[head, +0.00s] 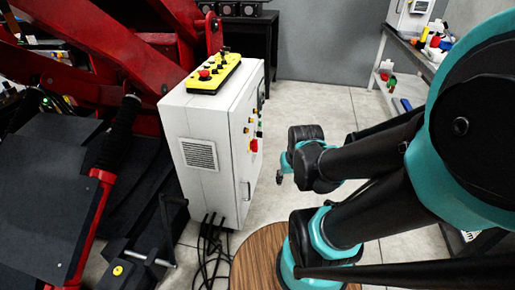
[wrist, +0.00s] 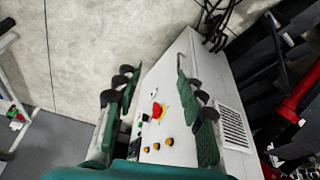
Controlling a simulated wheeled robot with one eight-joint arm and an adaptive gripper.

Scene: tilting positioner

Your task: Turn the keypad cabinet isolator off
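The keypad cabinet (head: 205,125) is a tall pale box, with buttons on its narrow right-hand face.
A yellow control box (head: 214,74) with a red button lies on the cabinet top. Black cables (head: 210,240) run out at the cabinet's foot. Red and black machinery (head: 100,60) stands close on the left. A workbench (head: 410,50) stands at right. Open floor (head: 310,105) lies behind my gripper.

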